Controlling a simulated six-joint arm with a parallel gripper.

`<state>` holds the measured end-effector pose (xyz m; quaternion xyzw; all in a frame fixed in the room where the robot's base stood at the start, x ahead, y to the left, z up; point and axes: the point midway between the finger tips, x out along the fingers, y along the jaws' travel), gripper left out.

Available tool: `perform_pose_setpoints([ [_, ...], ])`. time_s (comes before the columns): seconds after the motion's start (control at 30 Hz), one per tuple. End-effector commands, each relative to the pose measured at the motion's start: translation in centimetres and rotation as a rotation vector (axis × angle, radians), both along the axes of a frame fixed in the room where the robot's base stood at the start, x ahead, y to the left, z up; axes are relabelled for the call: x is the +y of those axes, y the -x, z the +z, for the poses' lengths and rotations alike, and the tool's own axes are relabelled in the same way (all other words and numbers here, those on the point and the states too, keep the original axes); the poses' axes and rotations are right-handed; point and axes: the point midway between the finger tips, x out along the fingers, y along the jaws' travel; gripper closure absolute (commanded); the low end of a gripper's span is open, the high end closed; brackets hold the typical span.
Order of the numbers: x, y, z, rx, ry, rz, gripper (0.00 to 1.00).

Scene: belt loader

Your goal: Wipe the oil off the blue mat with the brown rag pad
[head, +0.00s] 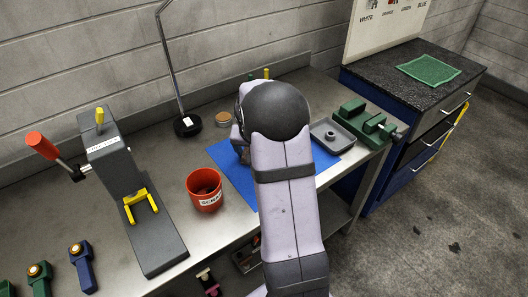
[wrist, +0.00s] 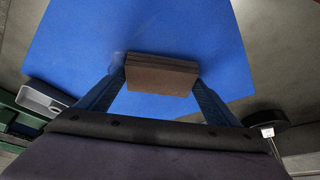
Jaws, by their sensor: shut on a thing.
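The blue mat (head: 234,172) lies on the steel bench, and my arm hides much of it in the head view. In the wrist view the blue mat (wrist: 140,28) fills the upper middle. My gripper (wrist: 160,80) is shut on the brown rag pad (wrist: 160,75), one finger at each end. The pad is over the mat; I cannot tell whether it touches it. A small pale smudge shows on the mat just left of the pad, too faint to be sure it is oil. In the head view the pad is hidden behind my arm.
A red scrap bucket (head: 204,190) stands left of the mat's front. A grey tray (head: 332,136) and a green vise (head: 366,124) are at the right. A lamp base (head: 187,125) stands behind. A grey press (head: 130,180) with a red handle is at the left.

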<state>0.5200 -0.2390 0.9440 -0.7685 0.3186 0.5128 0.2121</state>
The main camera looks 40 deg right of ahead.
Motion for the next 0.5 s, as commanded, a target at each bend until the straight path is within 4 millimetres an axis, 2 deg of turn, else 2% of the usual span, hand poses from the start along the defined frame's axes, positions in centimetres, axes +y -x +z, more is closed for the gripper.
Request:
perform_pose_setpoints([
  [0.07, 0.9, 0.0, -0.2, 0.003, 0.0, 0.004, 0.33],
  [0.27, 0.8, 2.0, -0.1, 0.004, 0.0, -0.002, 0.33],
  [0.5, -1.5, 1.9, 0.1, 0.005, -0.001, -0.002, 0.33],
])
